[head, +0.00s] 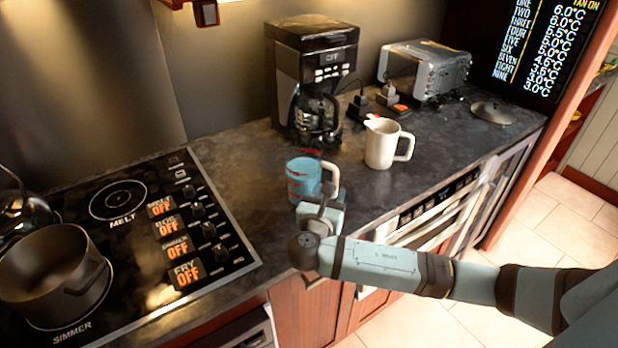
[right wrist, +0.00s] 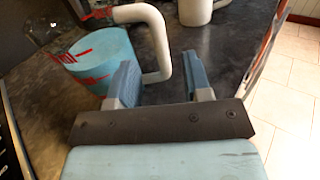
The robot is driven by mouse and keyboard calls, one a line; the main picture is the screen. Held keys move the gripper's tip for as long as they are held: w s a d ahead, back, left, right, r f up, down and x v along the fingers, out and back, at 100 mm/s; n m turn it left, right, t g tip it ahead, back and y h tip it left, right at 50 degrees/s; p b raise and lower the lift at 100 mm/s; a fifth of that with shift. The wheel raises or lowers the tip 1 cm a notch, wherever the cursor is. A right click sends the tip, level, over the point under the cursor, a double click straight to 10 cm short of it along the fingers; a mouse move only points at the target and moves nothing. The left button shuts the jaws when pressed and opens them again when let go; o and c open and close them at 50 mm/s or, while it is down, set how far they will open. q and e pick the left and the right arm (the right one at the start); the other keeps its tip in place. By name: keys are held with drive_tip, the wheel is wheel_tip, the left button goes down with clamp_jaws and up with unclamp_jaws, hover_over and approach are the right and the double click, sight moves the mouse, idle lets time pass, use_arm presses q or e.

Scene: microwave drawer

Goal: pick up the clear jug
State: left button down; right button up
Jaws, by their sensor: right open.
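The jug (head: 303,178) stands upright on the dark counter near its front edge. It looks light blue with red markings, a see-through upper part and a pale handle. In the right wrist view the jug (right wrist: 103,62) is at the upper left, with its handle (right wrist: 158,45) towards the fingers. My right gripper (head: 320,208) is at the handle side of the jug. In the right wrist view the right gripper (right wrist: 160,82) is open, and the handle shows in line with the gap between its fingers. I cannot tell how far the handle is inside the gap. My left gripper is not in view.
A white pitcher (head: 383,145) stands behind and right of the jug. A coffee maker (head: 312,70) and a toaster oven (head: 425,68) are at the back. A pot (head: 50,275) sits on the stove (head: 130,215) at the left. The counter between stove and jug is clear.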

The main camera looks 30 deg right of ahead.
sight(335, 183)
drive_tip(key=shift+x, duration=2.7)
clamp_jaws()
